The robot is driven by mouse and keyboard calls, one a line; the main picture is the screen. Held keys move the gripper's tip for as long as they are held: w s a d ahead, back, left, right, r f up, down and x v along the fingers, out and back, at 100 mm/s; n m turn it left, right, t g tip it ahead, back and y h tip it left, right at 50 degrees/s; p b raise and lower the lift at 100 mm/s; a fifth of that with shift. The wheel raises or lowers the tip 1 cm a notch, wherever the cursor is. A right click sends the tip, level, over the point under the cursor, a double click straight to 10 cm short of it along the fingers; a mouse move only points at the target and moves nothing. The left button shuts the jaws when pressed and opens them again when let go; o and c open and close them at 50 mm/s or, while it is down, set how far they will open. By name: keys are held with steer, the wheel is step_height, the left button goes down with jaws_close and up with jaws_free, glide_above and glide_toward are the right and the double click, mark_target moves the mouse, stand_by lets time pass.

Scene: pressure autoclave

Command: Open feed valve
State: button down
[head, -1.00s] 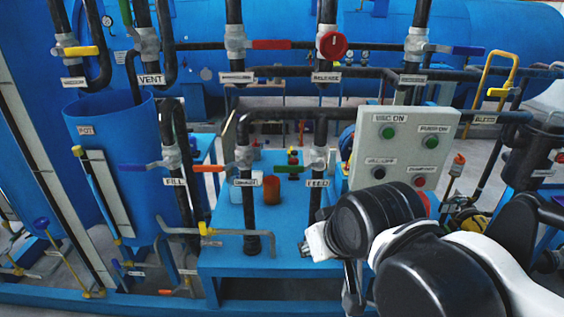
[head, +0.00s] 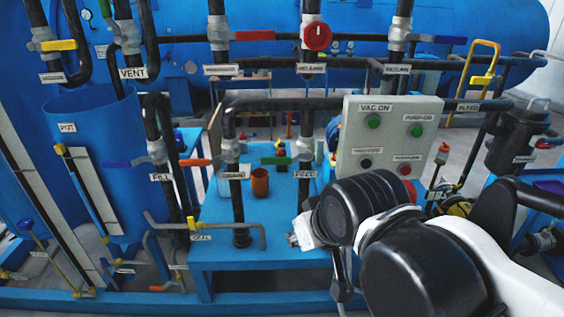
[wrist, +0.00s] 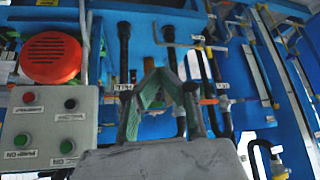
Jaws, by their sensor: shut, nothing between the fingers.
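The feed valve stands on a black vertical pipe labelled FEED (head: 305,174), above the blue platform. Its green lever handle (head: 276,160) points left, across the pipe. My gripper (wrist: 154,74) is shut and empty; its two green-padded fingers come together in the wrist view. In the head view my wrist is in front of the lower feed pipe, below and nearer than the valve, and hides my fingers. In the wrist view, which appears upside down, the fingers overlap the pipes. I cannot tell whether they touch anything.
A grey control panel (head: 386,147) with several buttons stands right of the feed pipe. The drain valve pipe (head: 236,203) is just left, with an orange cup (head: 260,182) between. Pipes cross above.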

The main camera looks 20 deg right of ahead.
steer(key=c, duration=2.5)
jaws_free()
steer(key=o, duration=0.3)
steer(key=shift+w, duration=0.1)
steer(key=o, duration=1.1)
steer(key=w+d+h, duration=0.1)
steer(key=w, duration=0.1)
steer(key=w+d+f+m+h+b, duration=0.1)
steer(key=w+d, duration=0.1)
steer(key=w+d+f+m+t+b, duration=0.1)
steer(key=shift+w+d+h, duration=0.2)
steer(key=shift+w+h, duration=0.2)
steer(key=o, duration=0.9)
steer(key=w+d+t+h, duration=0.1)
steer(key=w, duration=0.1)
steer(key=w+d+m+t+h+b, duration=0.1)
steer(key=w, duration=0.2)
steer(key=w+d+h+b, duration=0.1)
steer(key=w, duration=0.1)
steer(key=shift+w+f+m+t, duration=0.2)
steer(key=shift+f+m+t, duration=0.2)
steer(key=shift+o, duration=0.2)
steer(key=t+b, duration=0.4)
steer(key=t, duration=0.2)
glide_toward(276, 162)
steer(key=x, duration=1)
steer(key=shift+w+d, duration=0.1)
steer(key=shift+w, duration=0.25)
